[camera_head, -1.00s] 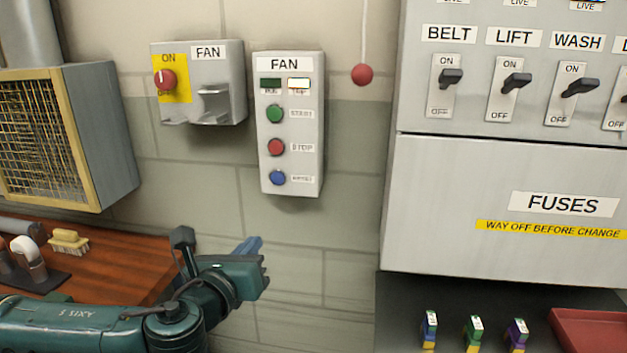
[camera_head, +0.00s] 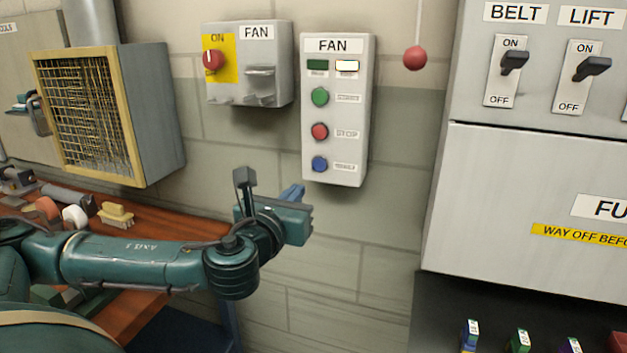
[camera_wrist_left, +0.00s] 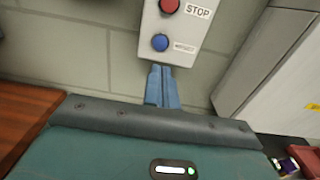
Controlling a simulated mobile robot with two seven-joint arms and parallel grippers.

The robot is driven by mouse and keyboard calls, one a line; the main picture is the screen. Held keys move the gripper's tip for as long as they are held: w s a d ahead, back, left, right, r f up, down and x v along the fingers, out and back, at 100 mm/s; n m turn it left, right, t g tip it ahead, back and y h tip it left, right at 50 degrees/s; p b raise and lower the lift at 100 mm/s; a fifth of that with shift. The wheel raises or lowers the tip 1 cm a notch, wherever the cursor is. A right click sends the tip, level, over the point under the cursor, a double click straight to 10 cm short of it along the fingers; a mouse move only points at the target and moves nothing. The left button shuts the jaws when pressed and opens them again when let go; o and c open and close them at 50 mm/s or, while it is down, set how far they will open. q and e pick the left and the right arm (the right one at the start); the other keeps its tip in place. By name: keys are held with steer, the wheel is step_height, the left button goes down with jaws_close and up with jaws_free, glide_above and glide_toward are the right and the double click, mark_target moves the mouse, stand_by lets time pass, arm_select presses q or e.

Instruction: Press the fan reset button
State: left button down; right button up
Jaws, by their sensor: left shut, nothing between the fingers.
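The FAN button box (camera_head: 337,110) is a grey box on the wall, with a green button (camera_head: 320,97), a red button (camera_head: 320,131) and a blue button (camera_head: 320,164) in a column. The blue button is lowest, and its label is too blurred to read. The box's right-hand lamp (camera_head: 347,66) is lit white; the left one is dark green. My left gripper (camera_head: 296,192) is shut and empty, just below and left of the box in the head view. In the left wrist view its blue fingers (camera_wrist_left: 161,84) point up toward the blue button (camera_wrist_left: 160,42), apart from it. My right gripper is not in view.
A FAN switch box (camera_head: 249,64) with a red knob on yellow is left of the button box. A red ball (camera_head: 415,58) hangs on a cord to the right. A grey fuse cabinet (camera_head: 530,180) stands at right, a wooden bench (camera_head: 150,235) at left.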

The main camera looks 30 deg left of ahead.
mark_target(319, 165)
arm_select(q)
steer(key=p+x, duration=0.1)
steer(key=x, duration=0.8)
steer(key=shift+w+r+p, duration=0.2)
steer(key=shift+w+p, duration=0.05)
steer(key=shift+p, duration=0.1)
steer(key=shift+w+a+f, duration=0.1)
steer(key=shift+w, duration=0.3)
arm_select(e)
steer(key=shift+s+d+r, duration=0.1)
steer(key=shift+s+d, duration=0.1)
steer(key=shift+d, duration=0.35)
